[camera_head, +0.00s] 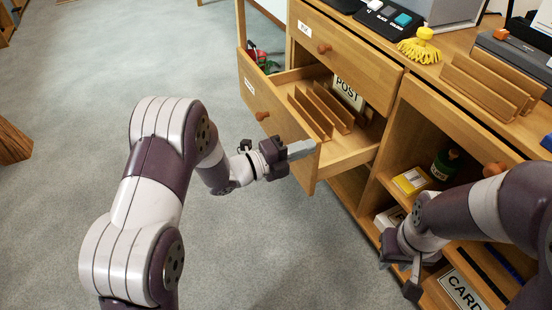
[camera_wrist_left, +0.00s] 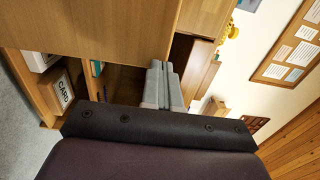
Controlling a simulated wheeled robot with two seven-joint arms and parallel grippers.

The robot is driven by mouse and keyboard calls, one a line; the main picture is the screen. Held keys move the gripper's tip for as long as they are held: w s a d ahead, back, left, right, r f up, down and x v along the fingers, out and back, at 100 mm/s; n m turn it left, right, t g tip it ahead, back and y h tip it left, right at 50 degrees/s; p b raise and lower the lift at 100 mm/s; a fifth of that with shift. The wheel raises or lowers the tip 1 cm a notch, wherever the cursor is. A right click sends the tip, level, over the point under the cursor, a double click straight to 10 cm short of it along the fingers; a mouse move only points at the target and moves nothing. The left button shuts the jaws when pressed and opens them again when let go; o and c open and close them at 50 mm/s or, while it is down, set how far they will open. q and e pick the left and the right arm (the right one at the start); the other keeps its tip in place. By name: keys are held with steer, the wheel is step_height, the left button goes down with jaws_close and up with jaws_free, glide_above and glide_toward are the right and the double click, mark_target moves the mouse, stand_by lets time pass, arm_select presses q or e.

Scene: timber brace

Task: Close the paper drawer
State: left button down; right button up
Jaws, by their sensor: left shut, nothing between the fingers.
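A wooden drawer (camera_head: 277,126) stands pulled out from the desk, with a round knob (camera_head: 262,116) and a small white label on its front; I cannot read the label. Upright wooden dividers stand inside it. My left gripper (camera_head: 304,149) is shut and empty, its grey fingers at the near end of the drawer front; I cannot tell whether they touch it. In the left wrist view the shut fingers (camera_wrist_left: 163,86) lie close to a wooden panel. My right gripper (camera_head: 402,276) is low by the desk's open shelves, partly hidden by its arm; its jaw state is unclear.
A drawer above (camera_head: 350,55) has its own knob and label. A POST sign (camera_head: 348,93) shows behind the dividers. Shelves hold a yellow box (camera_head: 411,180), a green bottle (camera_head: 445,163) and a CARD box (camera_head: 462,290).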

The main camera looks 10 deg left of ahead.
arm_select(q)
steer(key=b+x, duration=0.2)
steer(key=x, duration=1.4)
steer(key=shift+w+d, duration=0.2)
steer(key=shift+d, duration=0.05)
steer(key=shift+a+f, duration=0.1)
